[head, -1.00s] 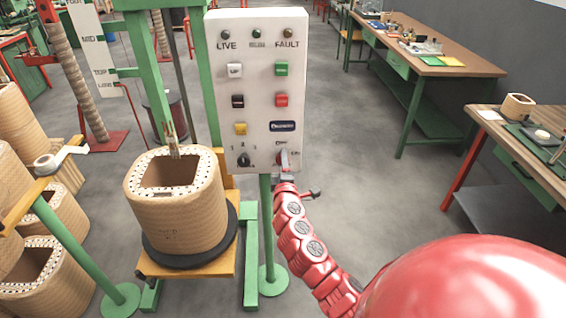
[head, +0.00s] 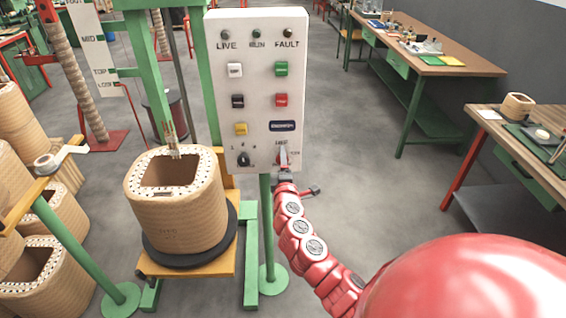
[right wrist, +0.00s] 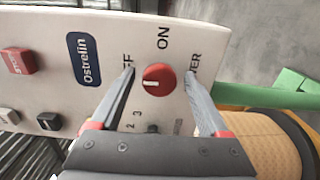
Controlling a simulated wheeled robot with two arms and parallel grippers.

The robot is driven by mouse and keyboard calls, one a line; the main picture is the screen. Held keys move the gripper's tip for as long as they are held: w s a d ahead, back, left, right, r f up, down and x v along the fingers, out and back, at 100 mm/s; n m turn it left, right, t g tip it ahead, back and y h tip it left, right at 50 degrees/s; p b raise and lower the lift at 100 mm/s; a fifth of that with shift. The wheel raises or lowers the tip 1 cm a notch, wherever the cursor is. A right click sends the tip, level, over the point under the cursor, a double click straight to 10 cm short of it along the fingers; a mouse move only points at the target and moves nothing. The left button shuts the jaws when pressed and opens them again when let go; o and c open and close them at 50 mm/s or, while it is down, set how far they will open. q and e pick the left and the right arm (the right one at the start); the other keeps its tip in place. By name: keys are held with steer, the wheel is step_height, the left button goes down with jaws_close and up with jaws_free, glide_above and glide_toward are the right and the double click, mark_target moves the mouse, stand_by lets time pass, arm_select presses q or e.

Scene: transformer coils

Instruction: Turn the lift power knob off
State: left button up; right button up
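The red lift power knob (right wrist: 158,80) sits low on the white control panel (head: 262,50). In the right wrist view its white mark points left, toward the partly hidden OFF label; the ON label (right wrist: 163,38) is above it. My right gripper (right wrist: 160,78) is open with one finger on each side of the knob, and gaps show between knob and fingers. In the head view my right gripper (head: 283,160) is at the panel's lower right and covers most of the knob. My left gripper is not in view.
A black selector knob (head: 243,159) is left of the red one, with several push buttons above. A wound coil (head: 175,205) stands on a lift platform (head: 190,267) below left. Workbenches (head: 440,60) are at the right; the floor between is clear.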

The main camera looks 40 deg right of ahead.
stand_by(0.3)
steer(key=b+v, duration=0.1)
steer(key=v, duration=1.6)
steer(key=shift+a, duration=0.2)
steer(key=shift+s, duration=0.1)
